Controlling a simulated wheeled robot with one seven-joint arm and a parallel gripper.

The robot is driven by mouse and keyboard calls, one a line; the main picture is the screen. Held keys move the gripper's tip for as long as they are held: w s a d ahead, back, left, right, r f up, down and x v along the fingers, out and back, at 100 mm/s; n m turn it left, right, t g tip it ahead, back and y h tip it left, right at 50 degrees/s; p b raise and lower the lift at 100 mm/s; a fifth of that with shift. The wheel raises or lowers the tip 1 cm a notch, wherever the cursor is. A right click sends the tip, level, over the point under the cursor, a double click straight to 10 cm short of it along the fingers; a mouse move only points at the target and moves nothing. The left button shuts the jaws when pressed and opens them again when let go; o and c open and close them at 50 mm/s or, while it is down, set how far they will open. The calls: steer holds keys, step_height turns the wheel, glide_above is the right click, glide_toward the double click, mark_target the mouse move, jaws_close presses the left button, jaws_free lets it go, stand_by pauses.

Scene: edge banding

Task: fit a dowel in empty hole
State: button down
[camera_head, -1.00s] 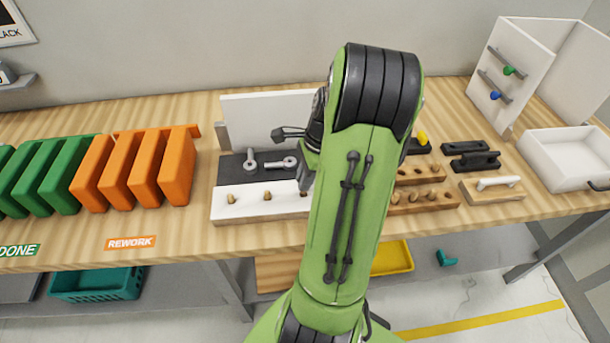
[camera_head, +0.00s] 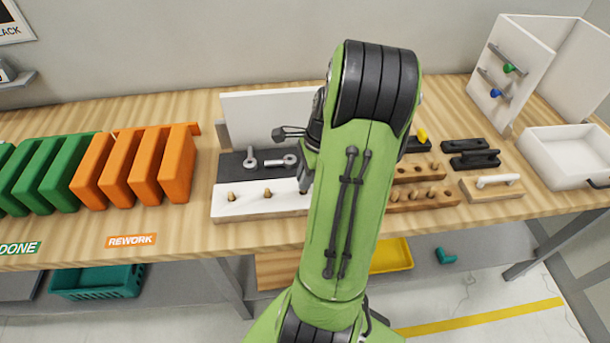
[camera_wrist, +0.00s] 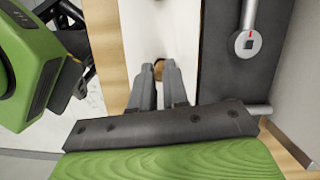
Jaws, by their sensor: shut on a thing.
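The white panel (camera_head: 250,207) lies on the bench with wood showing along its front edge. Two wooden dowels, a left one (camera_head: 231,197) and a second one (camera_head: 267,194), stand upright in it. My gripper (camera_wrist: 159,72) is over the panel's white face, right of these dowels, and its fingers are close together. It is shut on a dowel (camera_wrist: 158,69), of which only a brown bit shows at the fingertips. My arm hides most of the gripper in the head view. I cannot see the hole under the dowel or how deep it sits.
A dark strip (camera_head: 232,169) with metal fittings (camera_head: 276,162) lies behind the white face, with an upright white board (camera_head: 265,108) beyond. A wooden block (camera_head: 438,196) with dowels stands right of my arm. Orange panels (camera_head: 145,165) stand at left.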

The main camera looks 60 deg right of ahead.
steer(key=shift+f+b, duration=0.6)
steer(key=shift+f, duration=0.5)
stand_by(0.7)
steer(key=c, duration=1.1)
jaws_free()
steer(key=shift+o, duration=0.2)
steer(key=shift+r, duration=0.1)
step_height(320, 180, up, 5)
steer(key=p, duration=0.5)
